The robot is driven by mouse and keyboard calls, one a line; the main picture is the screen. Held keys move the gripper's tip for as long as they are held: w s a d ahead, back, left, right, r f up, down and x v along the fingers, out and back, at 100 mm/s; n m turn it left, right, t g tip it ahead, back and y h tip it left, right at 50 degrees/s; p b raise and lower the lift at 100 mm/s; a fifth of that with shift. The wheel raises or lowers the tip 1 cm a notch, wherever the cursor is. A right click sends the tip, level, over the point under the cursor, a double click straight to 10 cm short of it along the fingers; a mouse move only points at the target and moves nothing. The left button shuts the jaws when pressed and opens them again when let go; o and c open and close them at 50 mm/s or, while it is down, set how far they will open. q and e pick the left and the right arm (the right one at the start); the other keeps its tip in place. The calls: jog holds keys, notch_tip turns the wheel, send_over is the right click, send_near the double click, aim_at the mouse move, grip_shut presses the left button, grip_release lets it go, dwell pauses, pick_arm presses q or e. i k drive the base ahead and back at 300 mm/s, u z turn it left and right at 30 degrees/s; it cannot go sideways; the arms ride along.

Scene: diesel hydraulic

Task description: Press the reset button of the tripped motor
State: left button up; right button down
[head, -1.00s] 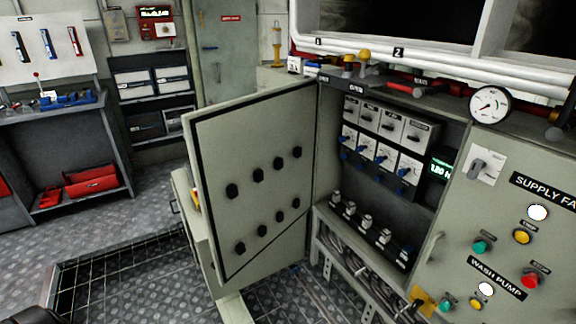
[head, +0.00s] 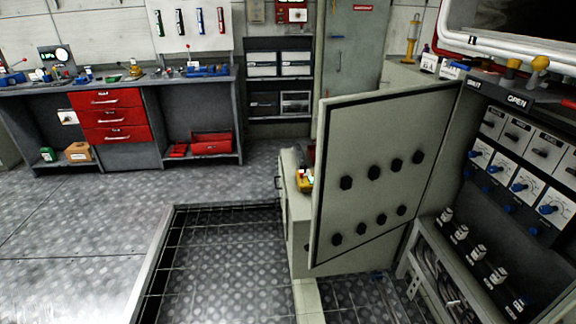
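The electrical cabinet stands open at the right of the head view. Its grey door (head: 378,250) is swung out to the left and carries two rows of black knobs. Inside are a row of grey breaker units (head: 517,136) and, below them, white overload units (head: 520,184) with blue dials and small blue buttons (head: 508,207). I cannot tell which motor is tripped. The right part of the cabinet is cut off by the picture edge. Neither of my grippers is in view.
A workbench (head: 60,86) with red drawers (head: 113,115) stands at the back left. A yellow device (head: 304,181) sits behind the door's left edge. A raised-edged floor grating (head: 225,240) lies before the cabinet. The floor at the left is clear.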

aim_at(534, 232)
jog(key=u, duration=0.9)
jog(key=i, duration=3.1)
jog(key=z, duration=3.6)
jog(key=i, duration=0.55)
jog(key=z, duration=0.1)
